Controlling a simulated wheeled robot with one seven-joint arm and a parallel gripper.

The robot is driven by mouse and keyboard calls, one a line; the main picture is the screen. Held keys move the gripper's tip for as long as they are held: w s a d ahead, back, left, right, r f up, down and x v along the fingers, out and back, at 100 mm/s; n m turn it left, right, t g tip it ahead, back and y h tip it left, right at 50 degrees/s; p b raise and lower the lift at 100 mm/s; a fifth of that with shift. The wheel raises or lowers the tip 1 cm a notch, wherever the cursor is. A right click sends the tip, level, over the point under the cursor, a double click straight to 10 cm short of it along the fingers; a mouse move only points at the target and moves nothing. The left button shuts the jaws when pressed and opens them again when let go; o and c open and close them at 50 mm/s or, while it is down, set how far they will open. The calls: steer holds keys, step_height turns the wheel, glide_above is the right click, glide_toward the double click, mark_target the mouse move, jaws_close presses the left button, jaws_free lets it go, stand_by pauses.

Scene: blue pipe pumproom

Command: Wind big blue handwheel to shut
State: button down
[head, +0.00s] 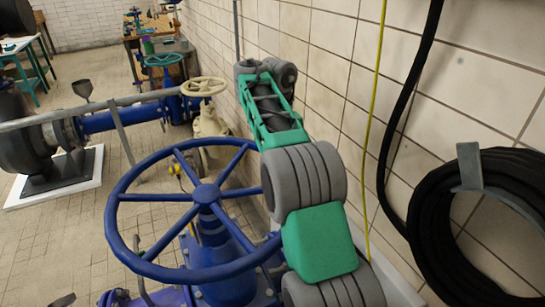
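The big blue handwheel (205,192) lies roughly level on its blue valve body (222,250) in the lower middle of the head view. It has a round rim, several spokes and a central hub. My green and grey arm rises on its right and covers the right part of its rim. My gripper is not visible; only arm links and joints show, so I cannot tell whether it touches the wheel.
A tiled wall (335,75) runs close along the right, with a coiled black hose (440,225) and a yellow line (370,130). A cream handwheel (204,87) and a teal handwheel (163,60) stand behind. Blue pipe (110,121) runs left. Tiled floor (60,235) is open at left.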

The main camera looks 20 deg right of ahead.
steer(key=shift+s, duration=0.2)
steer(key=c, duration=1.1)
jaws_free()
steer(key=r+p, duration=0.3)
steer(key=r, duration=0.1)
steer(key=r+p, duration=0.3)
steer(key=p, duration=0.1)
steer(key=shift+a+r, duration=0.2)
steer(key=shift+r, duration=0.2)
